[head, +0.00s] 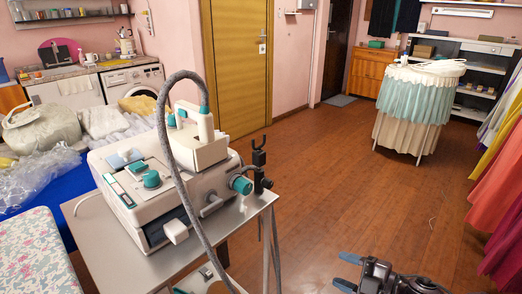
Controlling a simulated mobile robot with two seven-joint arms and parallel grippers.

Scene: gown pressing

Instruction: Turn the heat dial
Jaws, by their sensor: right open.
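A white steam press unit (165,185) with teal parts stands on a grey metal table (95,215). A round teal dial (152,179) sits on its sloped top panel, beside smaller controls. Another teal knob (240,185) sticks out of its right side. I cannot tell from labels which one is the heat dial. My right gripper (345,271) is at the bottom edge, right of the table and apart from it. My left gripper is not in view.
A grey hose (161,125) arches over the front of the unit. A black clamp-like fitting (259,165) stands at the table's right edge. A patterned ironing surface (35,255) is at left. The wooden floor (330,170) on the right is clear up to the hanging gowns (500,195).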

